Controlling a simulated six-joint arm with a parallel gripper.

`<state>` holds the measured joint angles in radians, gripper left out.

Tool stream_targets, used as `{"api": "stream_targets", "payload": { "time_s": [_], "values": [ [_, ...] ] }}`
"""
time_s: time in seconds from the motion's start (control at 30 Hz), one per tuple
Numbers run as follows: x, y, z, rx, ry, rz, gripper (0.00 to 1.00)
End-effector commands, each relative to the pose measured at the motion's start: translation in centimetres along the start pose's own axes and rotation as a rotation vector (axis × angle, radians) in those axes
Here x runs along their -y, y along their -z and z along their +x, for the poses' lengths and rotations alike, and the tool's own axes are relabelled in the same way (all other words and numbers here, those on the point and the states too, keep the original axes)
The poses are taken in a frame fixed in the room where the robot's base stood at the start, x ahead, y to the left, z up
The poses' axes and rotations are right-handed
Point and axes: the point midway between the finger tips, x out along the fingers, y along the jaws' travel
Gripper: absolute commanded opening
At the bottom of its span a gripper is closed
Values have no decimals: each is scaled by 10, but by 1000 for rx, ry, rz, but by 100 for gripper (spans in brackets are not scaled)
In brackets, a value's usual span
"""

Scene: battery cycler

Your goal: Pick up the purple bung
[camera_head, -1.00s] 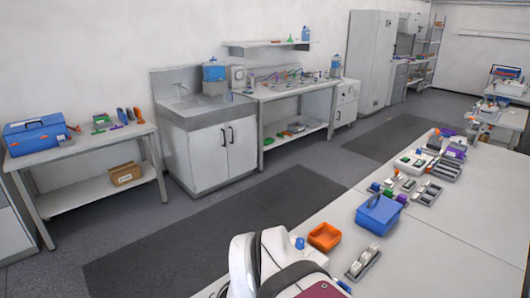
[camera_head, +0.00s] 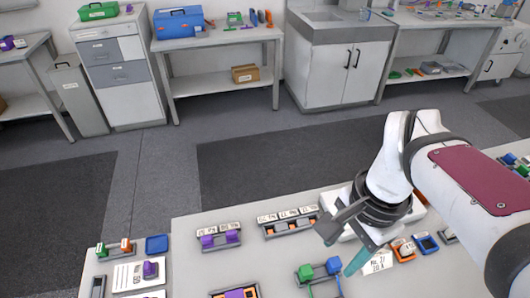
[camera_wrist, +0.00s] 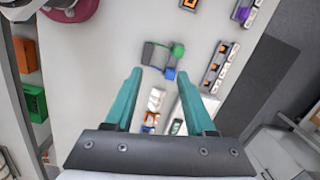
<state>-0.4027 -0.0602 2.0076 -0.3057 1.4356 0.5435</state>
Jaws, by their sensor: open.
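Several purple pieces show in the head view, and I cannot tell which is the bung. One purple piece (camera_head: 150,268) stands on a white card at the lower left. Two purple pieces (camera_head: 206,241) sit in a labelled grey holder. Another purple piece (camera_head: 236,294) lies in a holder cut by the bottom edge. A purple piece (camera_wrist: 242,13) also shows at the top of the wrist view. My gripper (camera_head: 336,254) is open and empty above the bench, right of all these. In the wrist view its teal fingers (camera_wrist: 159,74) are apart, with nothing between them.
A grey holder with green and blue blocks (camera_head: 320,271) lies just below my gripper. A holder with orange pieces (camera_head: 290,223) stands left of it. A blue tray (camera_head: 157,244) is at the far left. The white bench (camera_head: 190,272) has bare room between holders.

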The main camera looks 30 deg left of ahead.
Motion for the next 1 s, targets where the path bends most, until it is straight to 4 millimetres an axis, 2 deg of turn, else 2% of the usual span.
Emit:
{"api": "stream_targets", "payload": {
  "time_s": [0.03, 0.07, 0.1, 0.17, 0.2, 0.3, 0.37, 0.43, 0.7, 0.93, 1.0],
  "values": [
    [55, -9, 8, -7, -25, 7, 55],
    [87, -19, 14, -17, -34, 28, 55],
    [127, -38, 25, -32, -41, 56, 55],
    [176, -72, 46, -53, -47, 96, 55],
    [200, -96, 61, -66, -47, 118, 55],
    [236, -145, 90, -87, -41, 163, 55],
    [246, -162, 101, -94, -37, 180, 55],
    [250, -169, 112, -97, -35, 191, 55],
    [246, -163, 184, -97, -36, 195, 55],
    [246, -161, 219, -96, -34, 195, 55],
    [247, -161, 234, -96, -36, 194, 55]
  ]
}}
